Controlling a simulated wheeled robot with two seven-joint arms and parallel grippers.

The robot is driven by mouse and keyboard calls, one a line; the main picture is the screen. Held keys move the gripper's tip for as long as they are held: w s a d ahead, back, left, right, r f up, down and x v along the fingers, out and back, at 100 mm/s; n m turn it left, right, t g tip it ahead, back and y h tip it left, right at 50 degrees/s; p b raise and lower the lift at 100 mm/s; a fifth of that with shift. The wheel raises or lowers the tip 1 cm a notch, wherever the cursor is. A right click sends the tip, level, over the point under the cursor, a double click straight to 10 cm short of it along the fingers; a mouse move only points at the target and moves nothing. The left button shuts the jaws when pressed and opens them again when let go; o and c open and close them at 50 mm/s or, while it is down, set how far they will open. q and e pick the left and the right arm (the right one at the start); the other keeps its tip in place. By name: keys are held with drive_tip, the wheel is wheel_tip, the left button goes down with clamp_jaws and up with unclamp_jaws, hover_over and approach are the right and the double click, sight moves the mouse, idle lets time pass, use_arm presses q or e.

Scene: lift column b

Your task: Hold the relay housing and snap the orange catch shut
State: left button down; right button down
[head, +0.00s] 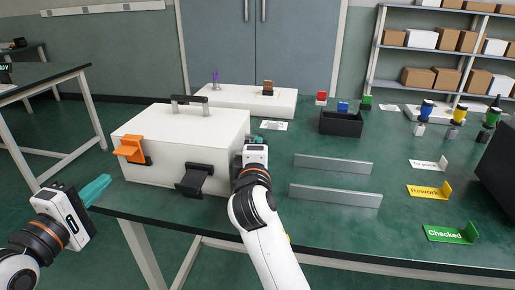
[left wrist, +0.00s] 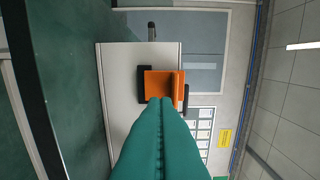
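The relay housing (head: 180,133) is a white box with a dark top handle (head: 189,99), standing on the green table. The orange catch (head: 130,148) is on its left front, its lever standing out from a black mount. A black catch (head: 193,180) hangs on the front face. My left gripper (head: 97,190) is in front of and below the orange catch, its teal fingers together and empty. In the left wrist view the fingers point toward the orange catch (left wrist: 160,83), apparently without touching. My right gripper (head: 254,139) is against the housing's right side; its fingers are mostly hidden.
Two grey rails (head: 335,195) lie right of my right arm. A black bin (head: 341,122) with coloured blocks stands behind them. Label stands, including a green one (head: 451,234), are at the right. A white platform (head: 240,100) is behind the housing. Open floor lies left of the table.

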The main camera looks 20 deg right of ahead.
drive_tip(key=shift+f, duration=0.15)
unclamp_jaws()
idle(0.8)
